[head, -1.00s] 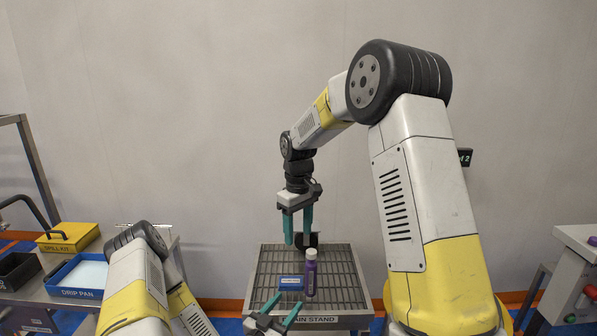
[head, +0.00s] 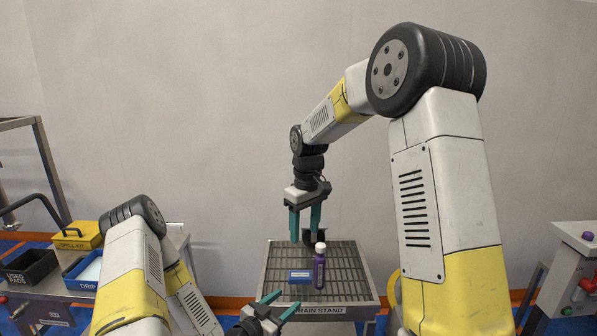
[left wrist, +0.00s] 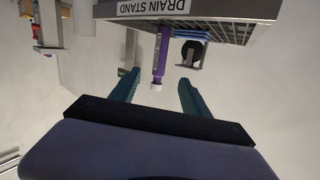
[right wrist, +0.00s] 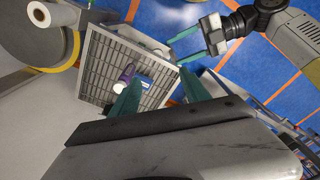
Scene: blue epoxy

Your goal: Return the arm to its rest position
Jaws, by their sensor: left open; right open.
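My left gripper (head: 279,301) is open and empty, low in front of the drain stand's front left edge in the head view. My right gripper (head: 304,238) is open, fingers down, above the back of the drain stand (head: 357,285). The bottle (left wrist: 161,57) shows between and beyond the left fingers (left wrist: 157,88) in the left wrist view. In the right wrist view the bottle (right wrist: 127,73) lies beyond the open right fingers (right wrist: 160,84); neither gripper touches it.
At the left, a bench holds a yellow spill kit (head: 77,236), a black used-pads bin (head: 31,268) and a blue drip pan (head: 71,272). A grey cabinet (head: 568,270) with buttons stands at the right.

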